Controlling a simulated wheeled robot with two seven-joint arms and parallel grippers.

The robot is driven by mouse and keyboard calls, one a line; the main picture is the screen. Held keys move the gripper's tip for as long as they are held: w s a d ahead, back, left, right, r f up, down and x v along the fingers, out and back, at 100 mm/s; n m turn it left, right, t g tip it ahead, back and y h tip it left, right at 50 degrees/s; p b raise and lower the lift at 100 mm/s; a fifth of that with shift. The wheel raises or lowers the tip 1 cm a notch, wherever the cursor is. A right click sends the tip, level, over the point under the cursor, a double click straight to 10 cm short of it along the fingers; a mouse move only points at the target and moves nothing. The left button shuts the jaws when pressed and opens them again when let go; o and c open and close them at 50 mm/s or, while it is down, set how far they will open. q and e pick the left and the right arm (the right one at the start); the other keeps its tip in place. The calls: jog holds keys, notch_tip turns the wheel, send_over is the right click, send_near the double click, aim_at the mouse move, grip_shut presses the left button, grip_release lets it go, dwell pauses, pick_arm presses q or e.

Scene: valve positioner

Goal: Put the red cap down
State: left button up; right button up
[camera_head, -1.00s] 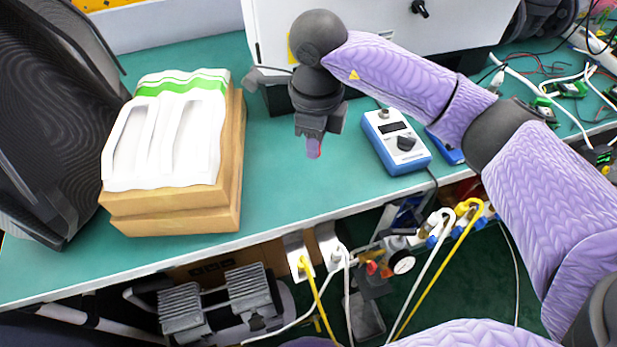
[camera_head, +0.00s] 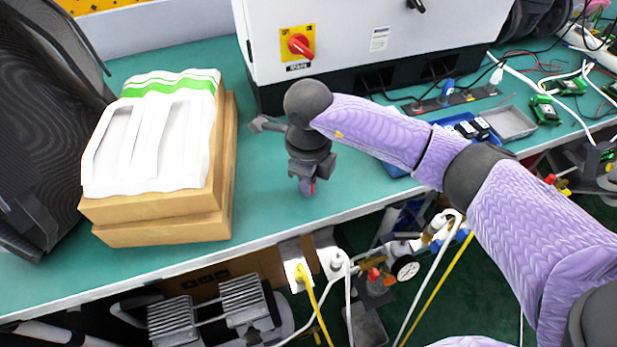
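The gripper looks shut on the cap. Fingertips and cap are low over the bench top; I cannot tell whether the cap touches it. My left gripper is not in view.
Cardboard boxes (camera_head: 165,231) with a white, green-striped package (camera_head: 150,140) on top stand left of the gripper. A white cabinet with a red switch (camera_head: 298,45) stands behind. A blue device (camera_head: 394,171) is mostly hidden by my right arm. A grey tray (camera_head: 508,122) lies right.

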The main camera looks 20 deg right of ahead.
jog(key=o, duration=0.4)
pick_arm(q)
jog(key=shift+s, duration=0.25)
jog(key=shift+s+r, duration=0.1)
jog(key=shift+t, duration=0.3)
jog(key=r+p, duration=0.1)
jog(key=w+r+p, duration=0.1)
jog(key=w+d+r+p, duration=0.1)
jog(key=p, duration=0.1)
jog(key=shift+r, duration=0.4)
pick_arm(e)
notch_tip(320, 180, up, 12)
jog(key=shift+r, duration=0.15)
